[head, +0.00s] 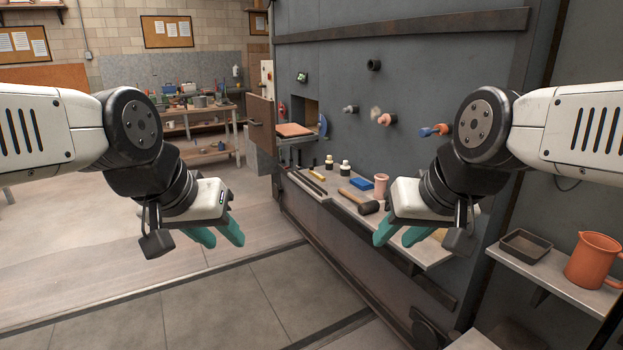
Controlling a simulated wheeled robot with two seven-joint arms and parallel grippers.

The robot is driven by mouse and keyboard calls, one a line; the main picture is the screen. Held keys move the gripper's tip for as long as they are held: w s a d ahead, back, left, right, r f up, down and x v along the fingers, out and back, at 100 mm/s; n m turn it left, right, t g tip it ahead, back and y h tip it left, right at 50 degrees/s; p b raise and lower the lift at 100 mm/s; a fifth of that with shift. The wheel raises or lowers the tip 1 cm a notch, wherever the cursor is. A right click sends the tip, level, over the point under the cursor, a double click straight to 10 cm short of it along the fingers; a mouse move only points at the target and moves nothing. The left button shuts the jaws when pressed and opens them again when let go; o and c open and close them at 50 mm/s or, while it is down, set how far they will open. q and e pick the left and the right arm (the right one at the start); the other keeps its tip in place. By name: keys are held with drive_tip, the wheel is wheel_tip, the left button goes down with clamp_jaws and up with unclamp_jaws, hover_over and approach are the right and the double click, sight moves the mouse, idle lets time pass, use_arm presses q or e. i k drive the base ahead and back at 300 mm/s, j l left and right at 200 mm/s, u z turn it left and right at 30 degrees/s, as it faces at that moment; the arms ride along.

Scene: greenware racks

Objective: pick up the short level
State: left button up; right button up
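A small yellow bar (317,177), which looks like the short level, lies on the narrow grey shelf (338,197) along the dark wall. It is too small to make out a vial. My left gripper (226,240) hangs over the floor, left of the shelf and apart from it. Its teal fingers are apart with nothing between them. My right gripper (397,240) is in front of the shelf's near part, to the right of the yellow bar. Its teal fingers look apart and empty, and it hides part of the shelf.
Near the bar are dark rods (309,182), two small bottles (345,168), a blue item (361,184), a pink cup (381,185) and a mallet (368,207). Pegs (386,119) jut from the wall above. A right-hand shelf holds a tray (526,246) and terracotta jug (592,262).

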sight(310, 170)
drive_tip(key=i, duration=0.5)
drive_tip(key=i+j+z, duration=0.1)
drive_tip(key=i, duration=0.4)
drive_tip(key=i+j, duration=0.15)
drive_tip(key=i, duration=0.4)
drive_tip(key=i+j+z, duration=0.1)
drive_tip(key=i, duration=0.4)
drive_tip(key=i+j, duration=0.15)
drive_tip(key=i, duration=0.35)
